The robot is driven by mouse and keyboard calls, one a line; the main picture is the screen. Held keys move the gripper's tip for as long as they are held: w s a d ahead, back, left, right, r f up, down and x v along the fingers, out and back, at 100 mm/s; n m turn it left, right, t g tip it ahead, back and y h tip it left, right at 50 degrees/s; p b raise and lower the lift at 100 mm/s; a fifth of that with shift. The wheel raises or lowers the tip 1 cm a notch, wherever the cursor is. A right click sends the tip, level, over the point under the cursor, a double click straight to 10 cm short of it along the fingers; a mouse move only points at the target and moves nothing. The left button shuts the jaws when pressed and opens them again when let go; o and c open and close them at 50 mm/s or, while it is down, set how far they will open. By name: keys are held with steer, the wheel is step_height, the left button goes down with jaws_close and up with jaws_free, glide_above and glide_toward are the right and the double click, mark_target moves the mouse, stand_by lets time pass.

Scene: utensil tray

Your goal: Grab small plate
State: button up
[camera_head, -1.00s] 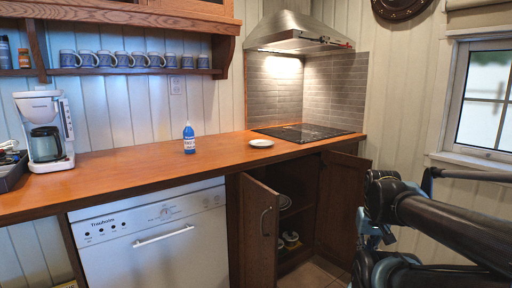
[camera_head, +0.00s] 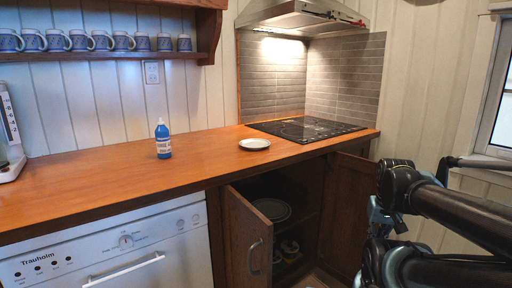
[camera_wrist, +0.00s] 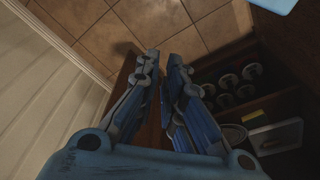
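A small white plate (camera_head: 254,144) lies flat on the wooden counter, just in front of the black cooktop, in the head view. A larger pale plate (camera_head: 271,209) sits on a shelf inside the open cabinet below. My gripper (camera_wrist: 165,58) shows in the wrist view with two blue-grey fingers pointing away and a narrow gap between them. Nothing shows between the fingertips. The small plate on the counter is not visible in the wrist view. In the head view my dark arm is at the right, apart from the counter plate; my fingertips are hidden there.
A blue bottle (camera_head: 163,140) stands left of the plate. The cooktop (camera_head: 305,129) is behind it under the hood. An open cabinet door (camera_head: 247,245) juts out below. The wrist view shows floor tiles (camera_wrist: 150,20) and cabinet shelves with several cups (camera_wrist: 226,82). The counter's middle is clear.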

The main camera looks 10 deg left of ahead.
step_height(320, 180, up, 24)
steer(key=f+g+y, duration=0.1)
steer(key=g+y, duration=0.1)
steer(key=y, duration=1.2)
glide_above(272, 149)
steer(key=d, duration=1.6)
steer(key=x, duration=1.7)
steer(key=shift+w+r, duration=0.1)
steer(key=shift+r, duration=0.1)
jaws_close()
steer(key=shift+r, duration=0.1)
